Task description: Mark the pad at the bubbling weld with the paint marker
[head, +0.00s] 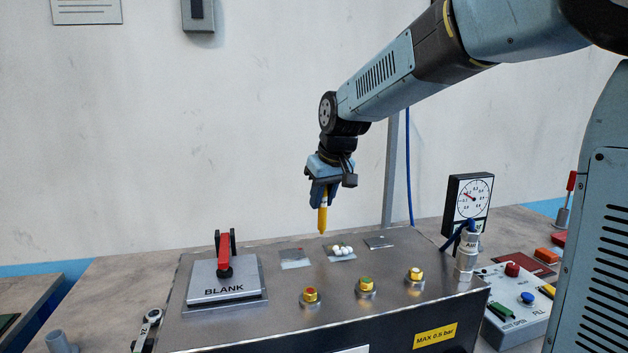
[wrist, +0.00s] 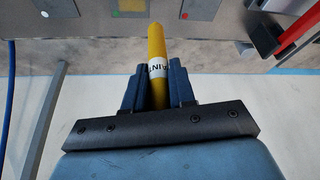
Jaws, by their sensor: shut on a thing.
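My gripper (head: 322,190) is shut on the yellow paint marker (head: 323,219), which points down nearly upright above the steel box top. The marker also shows in the wrist view (wrist: 157,42), with a white printed band at the jaws. Three small pads lie in a row on the box: a left pad (head: 295,264), a middle pad (head: 334,258) and a right pad (head: 379,242). White bubbles (head: 344,250) are heaped on the middle pad; I see none on the other two. The marker's lower end is above the middle pad, slightly left of the bubbles, and apart from it.
A red-handled clamp (head: 224,255) stands on the BLANK plate (head: 225,289) at left. Three capped fittings, the left one (head: 310,296) among them, stand along the box front. A dial gauge (head: 469,202), an air fitting (head: 467,255) and a control box (head: 513,307) are at right.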

